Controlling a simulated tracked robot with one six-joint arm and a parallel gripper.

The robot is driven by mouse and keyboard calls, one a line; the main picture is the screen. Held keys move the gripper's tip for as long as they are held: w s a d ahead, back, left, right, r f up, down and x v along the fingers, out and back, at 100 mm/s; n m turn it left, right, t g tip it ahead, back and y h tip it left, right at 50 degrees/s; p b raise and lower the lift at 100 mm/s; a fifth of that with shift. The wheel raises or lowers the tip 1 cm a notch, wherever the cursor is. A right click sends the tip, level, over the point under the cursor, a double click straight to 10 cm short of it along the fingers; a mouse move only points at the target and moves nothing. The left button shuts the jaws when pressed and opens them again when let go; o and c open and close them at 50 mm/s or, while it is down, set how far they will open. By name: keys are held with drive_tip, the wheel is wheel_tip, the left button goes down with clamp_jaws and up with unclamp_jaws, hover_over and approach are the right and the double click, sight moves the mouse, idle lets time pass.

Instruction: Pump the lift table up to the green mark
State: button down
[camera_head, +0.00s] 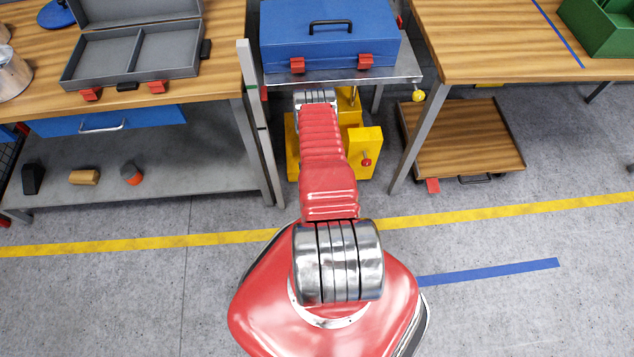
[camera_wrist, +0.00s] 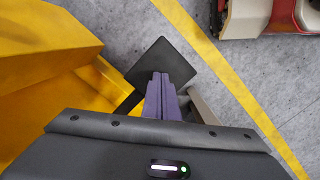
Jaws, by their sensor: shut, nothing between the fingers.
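The lift table has a grey metal top (camera_head: 405,72) and a yellow base (camera_head: 365,140), with a blue toolbox (camera_head: 335,42) on top. A pale upright post (camera_head: 262,135) stands at its left and bears a small green mark (camera_head: 251,87). A small red piece at the table's left edge shows close to the mark's height. In the wrist view, a dark square pedal plate (camera_wrist: 185,58) sits beside the yellow base. My gripper (camera_wrist: 160,76) is shut and empty, its tips over the pedal; I cannot tell whether they touch. My arm hides it in the head view.
Workbenches stand close on both sides: the left one carries an open grey case (camera_head: 135,55), the right one a green bin (camera_head: 600,25). A wooden trolley (camera_head: 465,140) sits under the right bench. A yellow floor line (camera_head: 480,212) crosses open floor in front.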

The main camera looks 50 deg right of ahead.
drive_tip(key=shift+f, duration=0.25)
wheel_tip(320, 180, down, 6)
idle(0.9)
drive_tip(key=shift+w+d+r, duration=0.2)
drive_tip(key=shift+w+r, duration=0.05)
drive_tip(key=shift+w, duration=0.5)
drive_tip(key=shift+w+d+r, duration=0.15)
drive_tip(key=shift+w+r, duration=0.1)
drive_tip(key=shift+w, duration=0.5)
drive_tip(key=shift+w+r, duration=0.1)
drive_tip(key=shift+r, duration=0.05)
wheel_tip(320, 180, up, 13)
drive_tip(key=w, duration=0.1)
drive_tip(key=shift+r, duration=0.2)
